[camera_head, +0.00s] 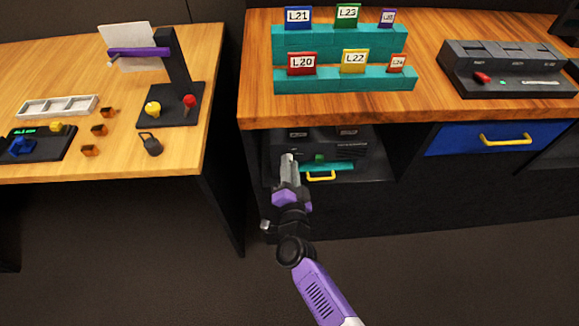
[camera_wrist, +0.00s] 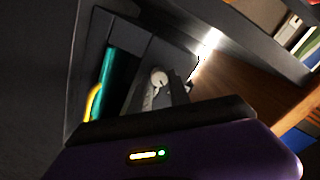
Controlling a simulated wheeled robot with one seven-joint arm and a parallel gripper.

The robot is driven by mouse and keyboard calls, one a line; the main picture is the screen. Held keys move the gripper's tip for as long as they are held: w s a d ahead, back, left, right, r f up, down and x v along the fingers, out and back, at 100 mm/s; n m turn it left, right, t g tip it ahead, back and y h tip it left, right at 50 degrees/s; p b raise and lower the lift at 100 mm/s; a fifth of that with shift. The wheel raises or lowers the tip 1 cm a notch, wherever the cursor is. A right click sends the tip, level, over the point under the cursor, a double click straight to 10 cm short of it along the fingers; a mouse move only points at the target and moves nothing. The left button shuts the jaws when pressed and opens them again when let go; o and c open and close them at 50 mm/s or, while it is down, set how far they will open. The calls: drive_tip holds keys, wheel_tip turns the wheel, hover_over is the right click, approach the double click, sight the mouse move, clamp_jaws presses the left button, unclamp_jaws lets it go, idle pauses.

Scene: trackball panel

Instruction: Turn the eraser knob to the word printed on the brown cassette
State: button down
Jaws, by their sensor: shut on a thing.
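My gripper (camera_head: 289,160) reaches into the open compartment under the right-hand table, before a dark panel unit (camera_head: 350,147). In the wrist view, a pale round knob (camera_wrist: 158,77) with a pointer-like mark shows at the fingertips (camera_wrist: 159,95). The gripper looks shut on this knob; its fingers are dark and partly hidden. The knob's printed words are too dark and small to read. No brown cassette can be made out. It is unclear whether this knob is the eraser knob.
A teal drawer (camera_head: 338,166) with a yellow handle (camera_head: 320,177) is beside the gripper. A blue drawer (camera_head: 470,140) is farther right. Lettered cards stand on a teal rack (camera_head: 350,82) on the right table. The left table (camera_head: 195,60) carries a lamp-like stand and small blocks.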

drive_tip(key=shift+f+m, duration=0.1)
drive_tip(key=shift+m, duration=0.7)
drive_tip(key=shift+s, duration=0.1)
drive_tip(key=c, duration=1.2)
unclamp_jaws()
drive_tip(key=shift+s, duration=0.1)
drive_tip(key=s+p, duration=0.1)
drive_tip(key=s, duration=0.6)
drive_tip(key=shift+s, duration=0.25)
